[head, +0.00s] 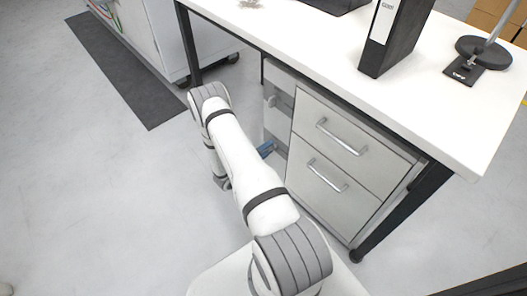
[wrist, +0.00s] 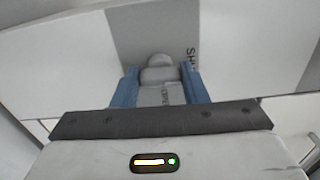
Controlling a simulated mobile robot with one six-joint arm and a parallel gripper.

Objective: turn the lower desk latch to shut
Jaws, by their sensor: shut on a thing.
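The lower desk latch (wrist: 160,72) is a grey rounded handle on a darker grey panel, seen in the wrist view. My gripper (wrist: 161,78) has a blue finger on each side of it and is shut on it. The letters "SH" show to the right of the latch, partly covered by the right finger. Part of the word "OPEN" shows below it, between the fingers. In the head view my gripper (head: 266,149) is a small blue patch at the left side of the desk's drawer unit, and the latch's turn cannot be made out there.
A grey upper knob (head: 271,101) sits higher on the same side. The drawer unit (head: 325,205) has two handled drawers under the white desk top (head: 350,70). A black desk leg (head: 188,45) stands near my arm.

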